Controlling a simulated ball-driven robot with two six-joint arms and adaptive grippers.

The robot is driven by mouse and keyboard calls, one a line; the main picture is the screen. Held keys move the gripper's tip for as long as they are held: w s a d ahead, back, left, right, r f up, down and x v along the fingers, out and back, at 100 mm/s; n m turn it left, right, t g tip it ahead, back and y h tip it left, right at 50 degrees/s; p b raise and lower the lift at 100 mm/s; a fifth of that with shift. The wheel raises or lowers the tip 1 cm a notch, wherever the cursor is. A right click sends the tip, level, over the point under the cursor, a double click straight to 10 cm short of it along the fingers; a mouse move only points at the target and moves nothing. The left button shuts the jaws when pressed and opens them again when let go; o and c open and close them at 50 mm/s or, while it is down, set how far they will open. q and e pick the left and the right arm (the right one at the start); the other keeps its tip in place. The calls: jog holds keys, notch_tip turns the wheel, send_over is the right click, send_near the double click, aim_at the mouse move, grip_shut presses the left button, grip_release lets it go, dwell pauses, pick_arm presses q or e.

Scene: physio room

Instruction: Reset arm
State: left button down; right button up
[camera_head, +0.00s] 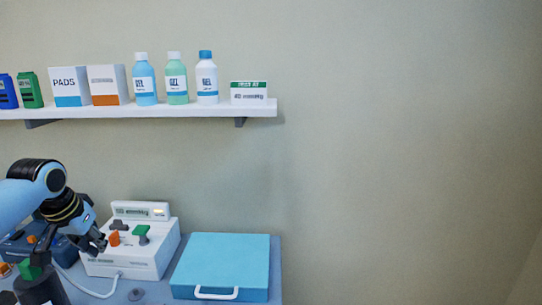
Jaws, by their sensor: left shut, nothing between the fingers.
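My left arm comes in from the left edge. Its gripper (99,245) is dark and shut, with nothing held. It hangs in front of the left side of a white device (155,260) that has a small display, an orange knob (114,239) and a green knob (141,234). The fingertips appear close to the orange knob; I cannot tell if they touch the device.
A blue case (220,266) with a white handle lies right of the device on the table. A wall shelf (150,111) holds boxes and bottles. The wall at right is bare.

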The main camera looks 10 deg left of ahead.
pick_arm(q)
jog(key=s+d+f+m, duration=0.2)
jog(key=s+d+f, duration=0.2)
jog(key=s+d, duration=0.85)
jog(key=s+d+r, duration=0.3)
jog(key=s, duration=0.6)
jog(key=s+d+r, duration=0.2)
jog(key=s+d, duration=0.1)
jog(key=s, duration=0.5)
jog(key=s+a+f+g+b, duration=0.15)
jog(key=f+b, duration=0.55)
jog(key=f, duration=1.4)
jog(key=s+a+f+g+b, duration=0.15)
jog(key=f+b, duration=0.55)
jog(key=f, duration=1.4)
jog(key=s+f+b, duration=0.5)
jog(key=s+f, duration=0.4)
jog(key=f, duration=0.3)
jog(key=s+a+f+b, duration=0.1)
jog(key=s+f+b, duration=0.4)
jog(key=s+f, duration=0.4)
notch_tip(320, 180, down, 3)
jog(key=shift+n, duration=0.4)
pick_arm(e)
notch_tip(320, 180, down, 25)
jog(key=s, duration=0.1)
jog(key=shift+s+r+g, duration=0.2)
jog(key=shift+s+g, duration=0.05)
jog(key=shift+g, duration=0.05)
